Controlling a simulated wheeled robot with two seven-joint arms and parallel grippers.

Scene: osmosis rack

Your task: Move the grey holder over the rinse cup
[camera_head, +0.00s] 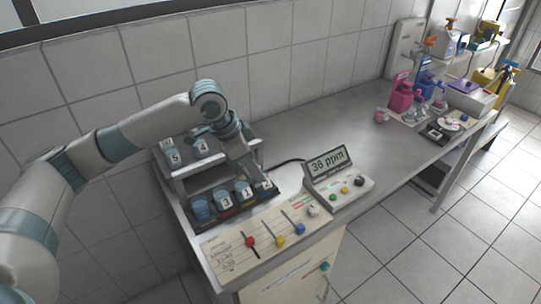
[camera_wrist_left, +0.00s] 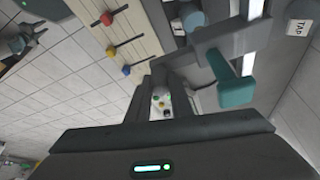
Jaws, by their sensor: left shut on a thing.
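My left gripper (camera_head: 250,165) is over the right part of the black rack, above the numbered cups. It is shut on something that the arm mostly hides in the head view. In the left wrist view a grey bracket-like piece (camera_wrist_left: 208,38), apparently the grey holder, is at my gripper, with a teal part (camera_wrist_left: 234,88) beside it. The rack's front row has blue cups: an unnumbered-looking one (camera_head: 201,208) at the left, then cup 3 (camera_head: 226,201), cup 1 (camera_head: 246,193) and cup 2 (camera_head: 265,185). I cannot tell which is the rinse cup.
Cups 5 (camera_head: 174,157) and 4 (camera_head: 202,147) stand on the upper shelf. A slider panel (camera_head: 262,240) lies in front, and a meter (camera_head: 335,180) reading 38 ppm stands right. The middle bench (camera_head: 320,130) is clear. Bottles (camera_head: 403,97) stand at the far end.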

